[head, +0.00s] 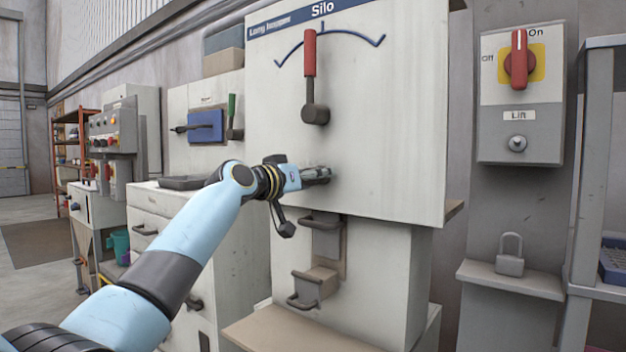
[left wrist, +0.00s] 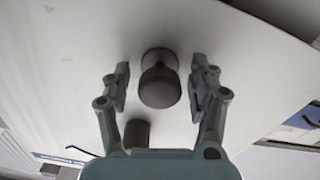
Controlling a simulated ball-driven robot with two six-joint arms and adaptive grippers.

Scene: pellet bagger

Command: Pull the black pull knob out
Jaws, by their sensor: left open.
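The black pull knob (left wrist: 160,85) shows in the left wrist view as a dark round head on a short stem from the pale Silo panel (head: 395,140). My left gripper (left wrist: 160,90) is open, with one finger on each side of the knob and a visible gap on both sides. In the head view my left gripper (head: 318,174) is at the lower part of the Silo panel, below the red-handled lever (head: 310,60). There its fingers mostly hide the knob. My right gripper is in neither view.
Metal handles (head: 306,300) stick out below the Silo panel, above a tan ledge (head: 290,335). A Lift switch box (head: 520,135) and a padlock (head: 510,256) are at right. A cabinet with a blue plate (head: 205,126) stands at left. Open floor lies far left.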

